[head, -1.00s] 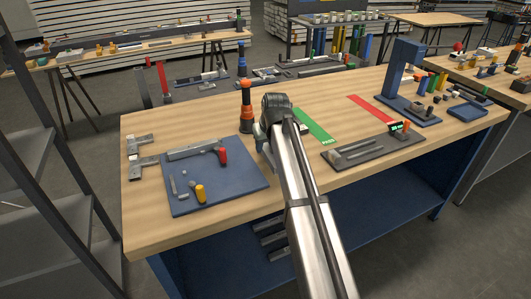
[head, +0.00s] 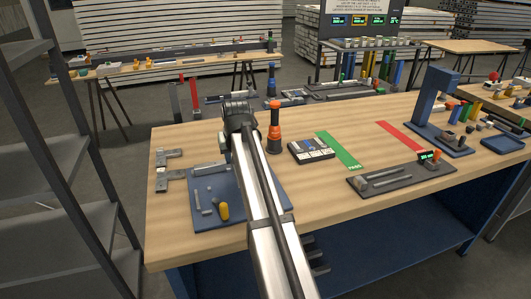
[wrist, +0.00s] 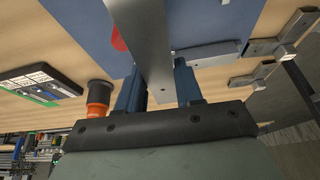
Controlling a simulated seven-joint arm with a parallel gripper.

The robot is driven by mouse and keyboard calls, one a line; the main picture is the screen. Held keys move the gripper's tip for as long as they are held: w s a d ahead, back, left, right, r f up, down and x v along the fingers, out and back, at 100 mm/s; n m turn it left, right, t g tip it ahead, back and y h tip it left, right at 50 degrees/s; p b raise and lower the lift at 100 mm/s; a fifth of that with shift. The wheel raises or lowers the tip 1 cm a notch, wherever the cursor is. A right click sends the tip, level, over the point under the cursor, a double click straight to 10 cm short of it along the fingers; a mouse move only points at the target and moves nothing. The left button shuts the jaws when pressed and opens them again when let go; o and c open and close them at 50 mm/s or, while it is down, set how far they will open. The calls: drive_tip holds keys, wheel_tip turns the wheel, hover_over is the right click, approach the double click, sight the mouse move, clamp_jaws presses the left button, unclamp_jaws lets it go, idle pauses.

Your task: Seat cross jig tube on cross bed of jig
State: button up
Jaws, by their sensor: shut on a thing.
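My gripper (wrist: 160,88) shows in the wrist view as a dark palm with two blue fingers. It is shut on a long grey metal tube (wrist: 142,40), which runs up the picture between the fingers; I take it as the cross jig tube. Beyond it lies the blue mat (wrist: 85,25) with a grey bar (wrist: 215,50) and a red part (wrist: 117,38), which look like the jig. The held tube hides the middle of this bar. In the head view my arm covers the gripper and much of the blue mat (head: 215,222). Contact between tube and jig cannot be told.
An orange and black bottle (head: 275,130) stands right of my arm, beside a dark tray (head: 312,151). Grey brackets (head: 170,172) lie left of the mat. A green strip (head: 338,150) and dark fixture (head: 400,181) are further right.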

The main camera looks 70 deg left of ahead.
hover_over(202, 185)
drive_tip(key=d, duration=0.1)
drive_tip(key=shift+d+f, duration=0.2)
drive_tip(key=shift+f, duration=2.8)
drive_tip(key=shift+f, duration=0.9)
drive_tip(key=o, duration=1.7)
drive_tip(key=shift+r, duration=0.1)
drive_tip(key=shift+r, duration=3.4)
